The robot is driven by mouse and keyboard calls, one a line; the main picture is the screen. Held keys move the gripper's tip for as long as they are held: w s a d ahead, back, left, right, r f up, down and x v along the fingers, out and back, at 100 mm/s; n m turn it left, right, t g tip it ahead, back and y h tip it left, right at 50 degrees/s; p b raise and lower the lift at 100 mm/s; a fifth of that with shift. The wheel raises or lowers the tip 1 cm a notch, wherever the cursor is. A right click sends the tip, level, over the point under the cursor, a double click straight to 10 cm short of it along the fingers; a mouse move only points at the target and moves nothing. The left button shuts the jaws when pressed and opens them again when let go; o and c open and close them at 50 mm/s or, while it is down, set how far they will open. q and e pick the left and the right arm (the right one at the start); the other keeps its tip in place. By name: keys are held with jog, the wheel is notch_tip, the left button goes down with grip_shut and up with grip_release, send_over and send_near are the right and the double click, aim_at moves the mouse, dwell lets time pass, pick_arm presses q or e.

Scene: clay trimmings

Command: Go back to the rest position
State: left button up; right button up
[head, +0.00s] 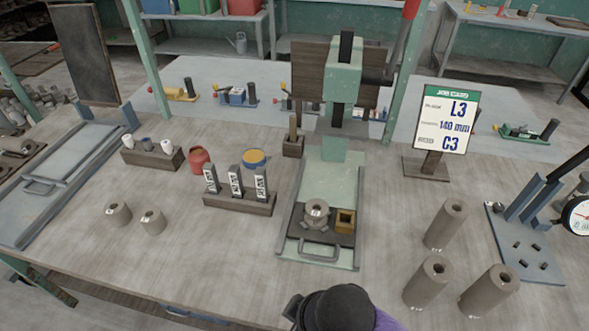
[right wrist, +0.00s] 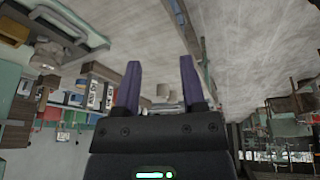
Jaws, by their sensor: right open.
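My right gripper (right wrist: 160,66) shows in the right wrist view with its two purple fingers apart and nothing between them. A dark rounded part of my own arm, with a purple patch, shows at the bottom edge of the head view; I cannot tell which arm it is. It is in front of the press tray (head: 320,258), which carries a round clay-coloured piece (head: 317,213) and a small yellow-brown square block (head: 345,220). My left gripper is not in view.
A green press (head: 344,75) stands at the back middle. A job card (head: 445,118) reads L3, 140 mm, C3. Several grey-brown cylinders, including one tall one (head: 445,225), stand at the right, near a dial gauge (head: 578,215). A labelled rack (head: 240,203) and two short cylinders stand left.

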jog(key=s+d+m+h, duration=0.1)
jog(key=s+d+m, duration=0.2)
jog(key=d+m, duration=0.3)
jog(key=s+d+m+h, duration=0.2)
jog(key=s+d+m, duration=0.15)
jog(key=d, duration=0.45)
notch_tip(320, 180, down, 25)
jog(key=s+b, duration=0.3)
jog(key=b, duration=0.2)
pick_arm(q)
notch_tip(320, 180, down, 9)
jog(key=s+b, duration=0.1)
jog(key=b, duration=0.3)
pick_arm(e)
jog(key=s+d+f+g, duration=0.2)
jog(key=s+f, duration=1)
jog(key=f, duration=0.1)
jog(key=shift+s+d+f, duration=0.15)
jog(key=shift+s+d, duration=0.1)
jog(key=shift+d, duration=0.15)
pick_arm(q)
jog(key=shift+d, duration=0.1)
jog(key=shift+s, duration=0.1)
pick_arm(e)
jog(key=shift+w, duration=0.1)
